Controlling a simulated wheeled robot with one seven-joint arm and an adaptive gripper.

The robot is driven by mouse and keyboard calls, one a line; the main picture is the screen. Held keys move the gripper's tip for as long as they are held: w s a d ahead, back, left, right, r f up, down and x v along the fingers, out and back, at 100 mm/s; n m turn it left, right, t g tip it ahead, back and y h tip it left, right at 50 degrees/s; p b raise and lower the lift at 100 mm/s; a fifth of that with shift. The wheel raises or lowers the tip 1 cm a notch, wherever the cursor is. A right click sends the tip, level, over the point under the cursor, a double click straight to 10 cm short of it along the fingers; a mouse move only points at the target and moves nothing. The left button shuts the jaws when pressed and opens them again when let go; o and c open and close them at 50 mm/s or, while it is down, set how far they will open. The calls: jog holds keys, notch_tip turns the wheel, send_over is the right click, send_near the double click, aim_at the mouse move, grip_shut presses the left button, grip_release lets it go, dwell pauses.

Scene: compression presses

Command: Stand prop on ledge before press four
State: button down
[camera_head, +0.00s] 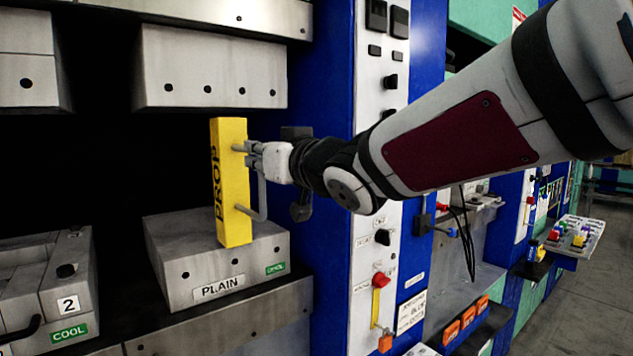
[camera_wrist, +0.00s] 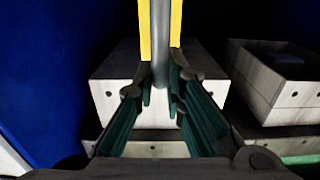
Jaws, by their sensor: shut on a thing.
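The yellow prop (camera_head: 231,190), lettered PROP, is upright in the head view with a grey handle on its right side. My gripper (camera_head: 256,153) is at the prop's right side, shut on the handle. In the wrist view the handle runs between the fingers (camera_wrist: 163,92), with yellow strips of the prop (camera_wrist: 144,35) on both sides. The prop's foot overlaps the front top edge of a grey block marked PLAIN (camera_head: 245,275); I cannot tell whether it touches. A grey ledge (camera_head: 265,320) runs below that block. No press number four is readable.
An upper block (camera_head: 212,75) hangs above and behind the prop. A block labelled 2 and COOL (camera_head: 55,280) stands left. A blue column (camera_head: 325,180) and a control panel (camera_head: 365,270) stand right of the opening. A tray of coloured parts (camera_head: 570,237) is far right.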

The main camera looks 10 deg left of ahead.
jog(key=p+v, duration=0.4)
jog(key=v, duration=0.7)
dwell(1.0)
jog(key=shift+s+d+r, duration=0.1)
dwell(0.8)
